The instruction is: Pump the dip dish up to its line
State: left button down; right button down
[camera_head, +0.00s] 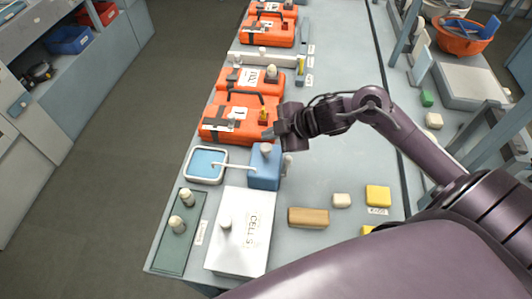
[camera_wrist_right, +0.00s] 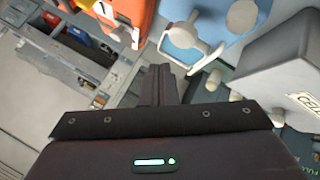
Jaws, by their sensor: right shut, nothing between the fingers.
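The dip dish (camera_head: 204,181) is a shallow white-rimmed square with a blue inside, left of the blue pump block (camera_head: 265,178) in the head view. I cannot make out its line or exact level. A thin white spout (camera_head: 235,168) runs from the block over the dish. A pale round knob (camera_head: 266,148) tops the block; block (camera_wrist_right: 205,30) and knob (camera_wrist_right: 243,15) also show in the wrist view. My right gripper (camera_head: 269,134) is shut and empty, just beyond the knob, beside the orange case. Its closed fingers (camera_wrist_right: 165,82) show in the wrist view. My left gripper is out of view.
Orange cases (camera_head: 240,105) lie beyond the pump. A white CELLS box (camera_head: 240,250) and a green tray (camera_head: 170,250) with pale knobbed pieces are nearer. A tan block (camera_head: 308,217) and yellow block (camera_head: 378,195) lie right.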

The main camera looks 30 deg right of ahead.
aim_at(265, 146)
jog(key=shift+f+b, duration=0.35)
jog(key=shift+f, duration=0.45)
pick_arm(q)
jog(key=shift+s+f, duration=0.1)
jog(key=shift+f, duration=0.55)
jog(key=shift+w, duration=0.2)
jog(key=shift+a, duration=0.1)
pick_arm(e)
jog(key=shift+f, duration=0.15)
dwell(0.3)
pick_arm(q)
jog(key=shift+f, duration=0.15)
pick_arm(e)
jog(key=shift+f, duration=0.3)
